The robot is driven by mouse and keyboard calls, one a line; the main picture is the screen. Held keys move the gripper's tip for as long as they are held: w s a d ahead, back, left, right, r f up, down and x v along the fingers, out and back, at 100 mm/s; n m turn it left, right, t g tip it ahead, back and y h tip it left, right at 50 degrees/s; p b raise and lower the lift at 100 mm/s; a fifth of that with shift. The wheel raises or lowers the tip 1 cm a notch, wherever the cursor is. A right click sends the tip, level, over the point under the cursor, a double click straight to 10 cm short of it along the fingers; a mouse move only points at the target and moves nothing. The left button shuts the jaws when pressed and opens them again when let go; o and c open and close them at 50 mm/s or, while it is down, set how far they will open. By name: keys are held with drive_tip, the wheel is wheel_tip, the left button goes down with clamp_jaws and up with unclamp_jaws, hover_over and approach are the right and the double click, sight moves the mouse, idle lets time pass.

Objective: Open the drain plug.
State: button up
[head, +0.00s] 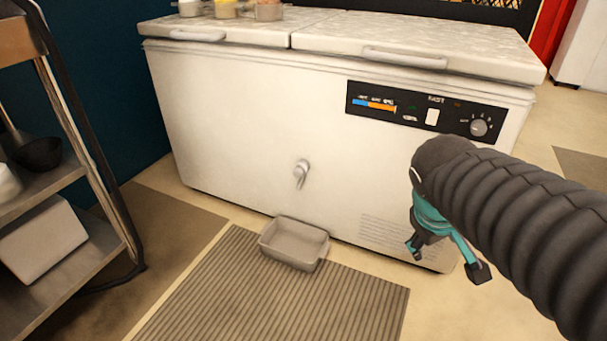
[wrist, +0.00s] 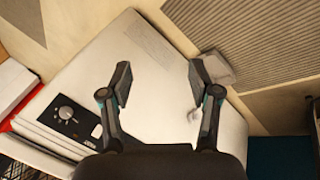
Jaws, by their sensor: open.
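The drain plug (head: 301,171) is a small pale knob low on the middle of the white chest freezer's front (head: 235,130). A grey rectangular tray (head: 294,244) sits on the floor below it. My gripper (head: 447,258) is open and empty, in front of the right part of the freezer, apart from the plug and to its right. In the wrist view my gripper's fingers (wrist: 160,85) are spread wide, with the freezer front behind them. The drain plug (wrist: 193,115) shows there beside the right finger, partly hidden by it.
A control panel (head: 425,109) with a dial is on the freezer's upper right. A ribbed mat (head: 285,300) lies on the floor in front. A metal shelf (head: 80,255) with a bowl stands at left. Several containers (head: 228,9) stand on the freezer lid.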

drive_tip(key=w+f+n+h, duration=0.3)
drive_tip(key=w+n+h, duration=0.3)
drive_tip(key=w, duration=0.9)
drive_tip(key=n+t+y+b, duration=0.2)
drive_tip(key=n+t+y, duration=0.2)
drive_tip(key=n+t, duration=1.45)
approach(296, 175)
drive_tip(key=w+d+r+n+g, duration=0.1)
drive_tip(key=w, duration=0.2)
drive_tip(key=w+r+n+g, duration=0.1)
drive_tip(key=w+n+g, duration=0.1)
drive_tip(key=w, duration=0.1)
drive_tip(key=w+d+r+n+g, duration=0.1)
drive_tip(key=w+r+n+g, duration=0.1)
drive_tip(key=w, duration=0.1)
drive_tip(key=shift+w+d+r+b, duration=0.1)
drive_tip(key=shift+w+d+b, duration=0.2)
drive_tip(key=shift+w+b, duration=0.1)
